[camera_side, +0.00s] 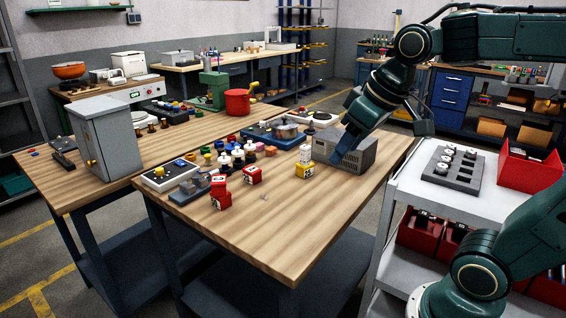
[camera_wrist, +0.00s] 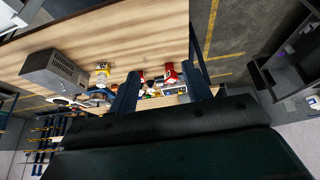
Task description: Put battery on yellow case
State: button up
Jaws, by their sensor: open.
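My gripper (camera_side: 345,148) is above the right part of the front wooden table, in front of a grey slatted box. In the wrist view its two blue fingers (camera_wrist: 162,92) stand wide apart with nothing held between them. A small yellow-and-white block (camera_side: 304,163) stands on the table left of my gripper; it also shows in the wrist view (camera_wrist: 102,73), outside the fingers. Red-and-white blocks (camera_side: 221,191) stand farther left; one shows in the wrist view (camera_wrist: 170,73), beyond the fingers. I cannot tell which piece is the battery or the yellow case.
The grey slatted box (camera_side: 352,155) stands close to my gripper. A blue tray (camera_side: 268,136), several coloured knobs and a white panel (camera_side: 168,176) crowd the table's back and left. The front of the tabletop (camera_side: 290,225) is bare. A white cart (camera_side: 405,185) stands at right.

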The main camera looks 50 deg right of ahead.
jog(key=s+a+f, duration=0.2)
jog(key=s+f, duration=0.2)
jog(key=s, duration=0.4)
jog(key=shift+s+a, duration=0.2)
jog(key=shift+s, duration=0.05)
dwell(0.9)
